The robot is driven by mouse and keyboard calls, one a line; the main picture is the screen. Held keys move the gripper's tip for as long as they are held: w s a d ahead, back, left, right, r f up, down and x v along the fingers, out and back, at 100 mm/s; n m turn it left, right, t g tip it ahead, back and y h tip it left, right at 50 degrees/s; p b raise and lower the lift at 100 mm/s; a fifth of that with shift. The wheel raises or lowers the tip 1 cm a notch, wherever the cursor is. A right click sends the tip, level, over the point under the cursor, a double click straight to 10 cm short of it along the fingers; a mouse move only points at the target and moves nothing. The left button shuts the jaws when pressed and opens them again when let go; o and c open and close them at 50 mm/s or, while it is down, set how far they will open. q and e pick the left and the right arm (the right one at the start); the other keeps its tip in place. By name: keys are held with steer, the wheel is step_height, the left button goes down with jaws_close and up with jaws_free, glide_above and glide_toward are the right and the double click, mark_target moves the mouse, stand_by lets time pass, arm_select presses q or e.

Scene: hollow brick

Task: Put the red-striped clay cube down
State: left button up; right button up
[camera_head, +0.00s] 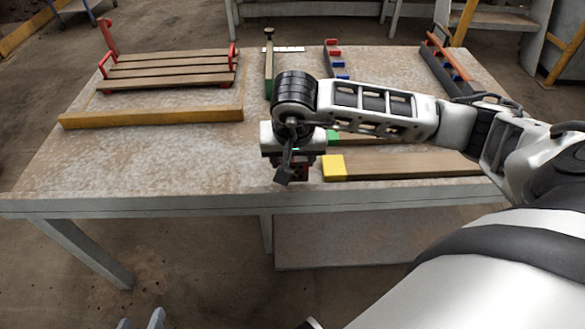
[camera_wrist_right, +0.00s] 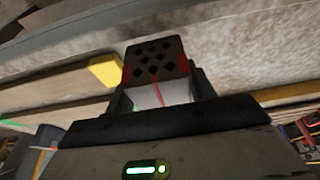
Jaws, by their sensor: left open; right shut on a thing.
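The red-striped clay cube (camera_wrist_right: 157,62) is dark, with a grid of holes in one face and red stripes. My right gripper (camera_wrist_right: 163,92) is shut on it, with a dark finger on either side. In the head view my right gripper (camera_head: 291,172) is over the front part of the worktable (camera_head: 180,172), left of a yellow-ended plank, and mostly hides the cube. I cannot tell whether the cube touches the table top. My left gripper (camera_head: 141,319) shows only as grey fingertips at the bottom edge, apart and empty, in front of the table.
The yellow-ended plank (camera_head: 400,165) lies just right of my right gripper. A slatted wooden rack (camera_head: 170,68) with red handles and a yellow-brown beam (camera_head: 150,117) are at the back left. Blue-and-red holders (camera_head: 338,62) stand behind. The table's front left is clear.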

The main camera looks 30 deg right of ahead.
steer(key=shift+w+d+f, duration=0.35)
steer(key=shift+w+f, duration=0.25)
steer(key=shift+f, duration=0.25)
step_height(320, 180, down, 2)
steer(key=shift+f+b, duration=0.2)
steer(key=shift+b, duration=0.15)
steer(key=shift+f, duration=0.3)
arm_select(q)
steer(key=shift+w+d+f, duration=0.15)
steer(key=shift+d+f, duration=0.15)
steer(key=shift+f, duration=0.35)
arm_select(e)
steer(key=shift+r, duration=0.1)
arm_select(q)
steer(key=shift+f, duration=0.15)
arm_select(e)
steer(key=o, duration=1)
